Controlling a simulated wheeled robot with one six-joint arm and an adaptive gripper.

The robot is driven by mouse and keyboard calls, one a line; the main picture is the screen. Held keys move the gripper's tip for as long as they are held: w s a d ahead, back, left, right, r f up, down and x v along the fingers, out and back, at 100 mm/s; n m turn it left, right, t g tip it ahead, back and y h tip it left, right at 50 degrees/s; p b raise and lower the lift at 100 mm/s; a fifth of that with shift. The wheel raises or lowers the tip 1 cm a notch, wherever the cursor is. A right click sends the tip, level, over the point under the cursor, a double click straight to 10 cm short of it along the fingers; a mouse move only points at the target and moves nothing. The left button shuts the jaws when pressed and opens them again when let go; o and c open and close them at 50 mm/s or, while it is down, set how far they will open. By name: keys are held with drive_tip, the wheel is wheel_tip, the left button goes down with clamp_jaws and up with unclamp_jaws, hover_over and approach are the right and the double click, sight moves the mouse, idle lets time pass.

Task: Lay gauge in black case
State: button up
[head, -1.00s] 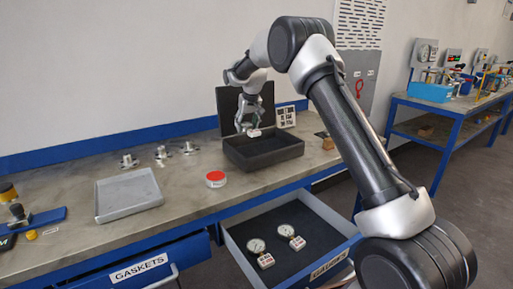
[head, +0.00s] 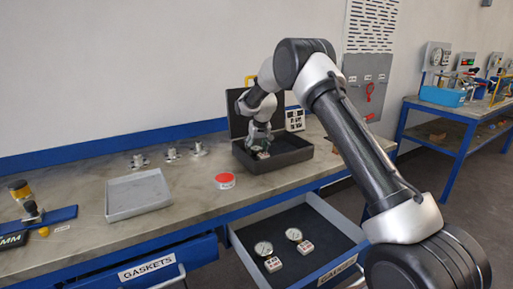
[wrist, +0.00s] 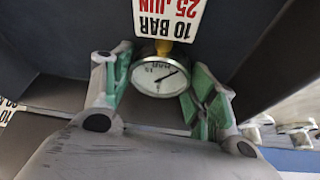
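The black case (head: 290,157) stands open on the bench with its lid (head: 240,112) raised at the back. My gripper (head: 260,147) is down inside the case, toward its left side. In the wrist view my gripper (wrist: 160,90) has its green-padded fingers against both sides of a round pressure gauge (wrist: 160,77). The gauge has a white dial, a brass stem and a white tag (wrist: 168,18) reading 10 BAR 25 JUN. The tag also shows low in the case in the head view (head: 263,155). Whether the gauge touches the case floor cannot be told.
Two more tagged gauges (head: 263,248) (head: 294,234) lie in the open drawer (head: 330,225) below. A red-topped round tin (head: 225,181), a grey tray (head: 138,194) and several metal flanged fittings (head: 171,154) are on the bench left of the case. A marked white card (head: 295,119) stands behind the case.

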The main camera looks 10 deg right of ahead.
sight(260, 154)
drive_tip(key=o, duration=0.4)
drive_tip(key=s+d+r, duration=0.3)
drive_tip(key=s+r, duration=0.4)
drive_tip(key=r, duration=0.3)
drive_tip(key=s+d+r, duration=0.3)
drive_tip(key=s+r, duration=0.4)
drive_tip(key=r, duration=0.3)
drive_tip(key=s+d+r, duration=0.3)
drive_tip(key=s, duration=0.6)
drive_tip(key=s+d+r, duration=0.2)
drive_tip(key=s+r, duration=0.2)
drive_tip(key=s, duration=0.5)
drive_tip(key=s+d+f, duration=0.2)
drive_tip(key=s, duration=1)
drive_tip(key=s+d+f+m, duration=0.1)
drive_tip(key=s+d+f, duration=0.1)
drive_tip(key=s, duration=1.1)
drive_tip(key=shift+s+f+h, duration=0.3)
drive_tip(key=shift+f, duration=0.4)
